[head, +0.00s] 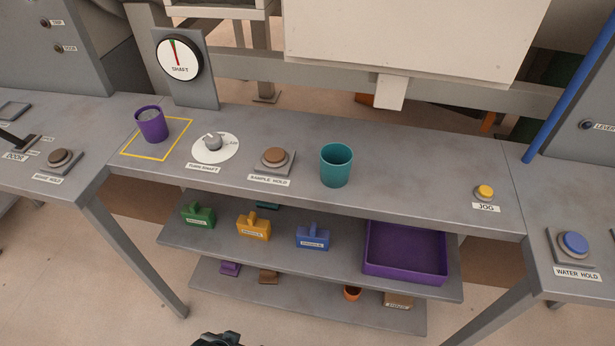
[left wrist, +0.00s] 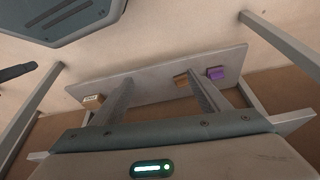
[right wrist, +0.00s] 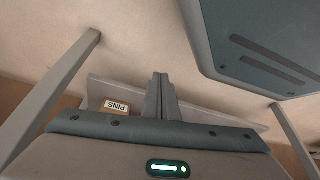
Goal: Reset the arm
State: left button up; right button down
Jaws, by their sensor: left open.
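My left gripper (left wrist: 162,78) is in the left wrist view with its two fingers wide apart and nothing between them. My right gripper (right wrist: 161,76) is in the right wrist view with its fingers together and nothing visible in them. Both hang low in front of the bench, with the shelf beyond their fingers. In the head view only a dark piece of my own body shows at the bottom edge; the gripper fingers are not seen there.
On the bench are a purple cup (head: 151,125) inside a yellow outline, a shaft knob (head: 213,142), a brown button (head: 274,157), a teal cup (head: 336,166) and a yellow jog button (head: 485,192). Below, a shelf holds coloured blocks and a purple tray (head: 404,273). Bench legs flank it.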

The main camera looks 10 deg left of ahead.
pick_arm(q)
jog(key=s+f, duration=0.1)
jog(key=f, duration=0.8)
jog(key=s+d+f+t+p, duration=0.1)
jog(key=s+f, duration=0.1)
jog(key=f, duration=0.6)
jog(key=shift+d+f+h, duration=0.3)
jog(key=shift+f, duration=0.1)
pick_arm(e)
jog(key=shift+w+a+r+t, duration=0.35)
jog(key=shift+w+t, duration=0.15)
jog(key=shift+w, duration=0.15)
